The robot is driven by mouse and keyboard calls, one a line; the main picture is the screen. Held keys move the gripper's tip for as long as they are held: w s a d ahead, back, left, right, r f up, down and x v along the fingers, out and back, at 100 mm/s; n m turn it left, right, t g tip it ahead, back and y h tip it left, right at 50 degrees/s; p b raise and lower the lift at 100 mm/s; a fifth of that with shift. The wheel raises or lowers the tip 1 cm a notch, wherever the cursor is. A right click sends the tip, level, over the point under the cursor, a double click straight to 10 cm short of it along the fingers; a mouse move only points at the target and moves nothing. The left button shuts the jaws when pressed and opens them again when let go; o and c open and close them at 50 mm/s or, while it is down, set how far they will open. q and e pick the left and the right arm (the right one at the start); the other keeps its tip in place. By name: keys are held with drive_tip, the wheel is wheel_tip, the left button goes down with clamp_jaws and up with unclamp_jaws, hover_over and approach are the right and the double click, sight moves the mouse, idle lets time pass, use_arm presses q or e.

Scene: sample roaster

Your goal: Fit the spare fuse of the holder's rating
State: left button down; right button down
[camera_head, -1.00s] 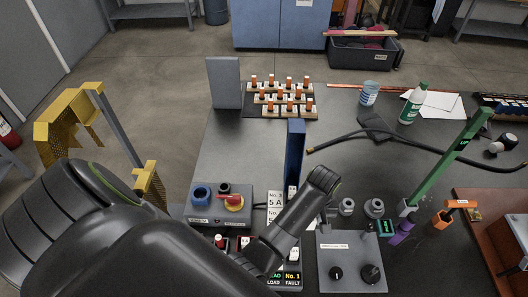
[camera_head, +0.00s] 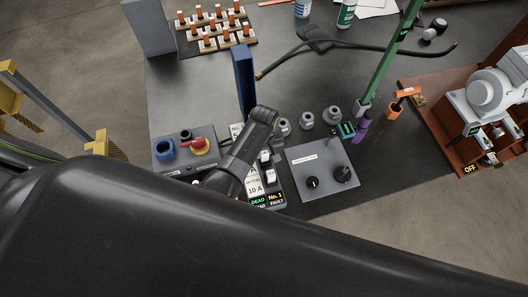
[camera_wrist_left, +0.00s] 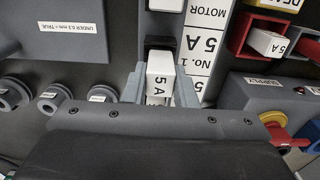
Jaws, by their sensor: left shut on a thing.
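In the left wrist view my left gripper (camera_wrist_left: 160,90) is shut on a white fuse (camera_wrist_left: 160,66) marked 5 A. The fuse sits between the fingers, in front of a black holder opening (camera_wrist_left: 160,43); I cannot tell whether it is seated. White labels (camera_wrist_left: 202,45) beside it read No. 1, 5 A and MOTOR. Another 5 A fuse (camera_wrist_left: 268,42) sits in a red holder at the upper right. In the head view my left arm hides the gripper's fingertips. White fuse blocks (camera_head: 270,176) and a DEAD, No. 1 LOAD FAULT display (camera_head: 268,199) show beside it. My right gripper is not in view.
A supply box with a red-yellow switch (camera_head: 199,145) stands left of my wrist. A grey box with two knobs (camera_head: 318,182) stands right. A blue upright (camera_head: 243,80) and a green post (camera_head: 390,55) rise nearby. The bench between them is partly clear.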

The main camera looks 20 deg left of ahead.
use_arm(q)
drive_tip(key=shift+f, duration=0.75)
drive_tip(key=shift+f, duration=0.1)
drive_tip(key=c, duration=1.2)
unclamp_jaws()
drive_tip(key=shift+o, duration=0.2)
wheel_tip(320, 180, up, 12)
